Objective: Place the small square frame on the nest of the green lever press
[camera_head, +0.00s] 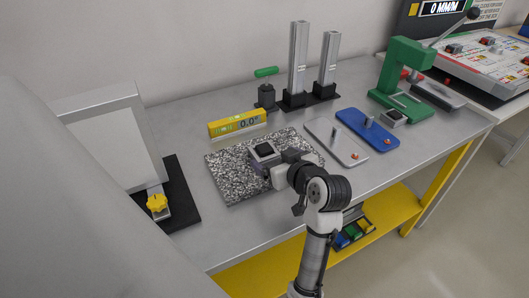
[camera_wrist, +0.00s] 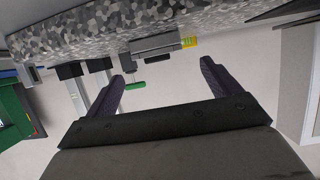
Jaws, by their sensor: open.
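A small square frame (camera_head: 264,148), grey with a dark centre, is on the speckled granite plate (camera_head: 228,185). My gripper (camera_head: 270,162) is open, close beside the frame on its near side; whether they touch cannot be told.
A yellow digital level (camera_head: 237,123) stands behind the plate. A grey tray (camera_head: 322,135) and a blue tray (camera_head: 366,126) lie between plate and press. Tall metal posts (camera_head: 298,60) stand at the back. A white panel (camera_head: 108,140) is at left.

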